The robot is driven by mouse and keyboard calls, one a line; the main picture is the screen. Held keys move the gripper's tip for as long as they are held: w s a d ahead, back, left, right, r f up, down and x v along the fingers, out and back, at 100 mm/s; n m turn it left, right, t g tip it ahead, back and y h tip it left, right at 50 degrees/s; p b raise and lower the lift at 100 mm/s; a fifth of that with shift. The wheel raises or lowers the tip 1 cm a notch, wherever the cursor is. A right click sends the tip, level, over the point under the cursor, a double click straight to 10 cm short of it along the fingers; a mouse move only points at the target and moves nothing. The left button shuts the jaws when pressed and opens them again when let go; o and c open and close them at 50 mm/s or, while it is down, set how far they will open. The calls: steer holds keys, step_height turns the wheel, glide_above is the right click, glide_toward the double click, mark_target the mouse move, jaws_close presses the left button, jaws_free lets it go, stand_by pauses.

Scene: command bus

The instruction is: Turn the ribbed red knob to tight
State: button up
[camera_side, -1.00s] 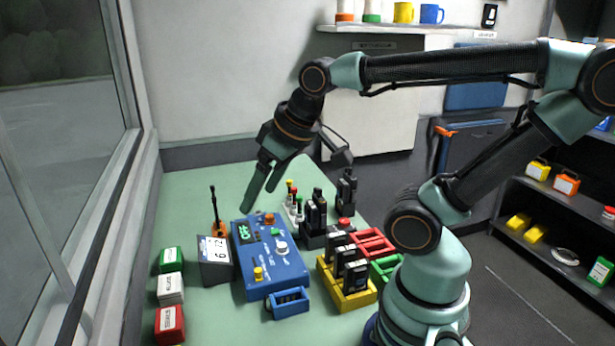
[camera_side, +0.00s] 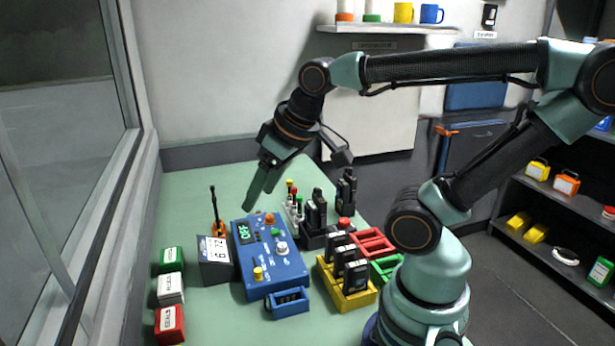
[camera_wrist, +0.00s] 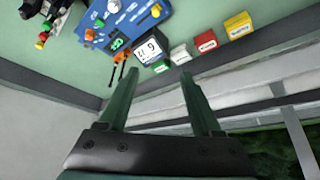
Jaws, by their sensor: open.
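The blue control box (camera_side: 272,262) stands on the green table with a small display reading OFF. An orange-red knob (camera_side: 269,219) sits at its far corner and also shows in the wrist view (camera_wrist: 90,34). It is the nearest match to the red knob; I cannot make out ribs or its setting. The box also carries a green button (camera_side: 276,232), a white knob (camera_side: 281,248) and a yellow knob (camera_side: 258,273). My gripper (camera_side: 259,199) is open and empty, above the table's far side and apart from the box. Both fingers show in the wrist view (camera_wrist: 158,76).
A dark stand with a white number card (camera_side: 213,249) and an orange-based antenna (camera_side: 217,228) stand left of the box. Green, white and red blocks (camera_side: 170,325) line the left edge. Black radios, a yellow tray (camera_side: 345,297) and a red tray (camera_side: 371,243) stand right.

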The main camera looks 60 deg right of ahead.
steer(key=w+d+f+n+g+h, duration=0.1)
steer(key=w+d+f+n+g, duration=0.1)
steer(key=d+n, duration=0.5)
steer(key=n+g, duration=0.3)
steer(key=n, duration=0.4)
glide_above(344, 220)
steer(key=w+a, duration=0.4)
steer(key=a, duration=0.2)
step_height(344, 220, down, 4)
steer(key=shift+s+f, duration=0.1)
steer(key=shift+f, duration=0.15)
steer(key=s+d+f+n+y, duration=0.1)
steer(key=s+d+f+n, duration=0.3)
steer(key=d, duration=0.2)
steer(key=shift+g, duration=0.3)
step_height(344, 220, down, 12)
steer(key=shift+r, duration=0.25)
jaws_close()
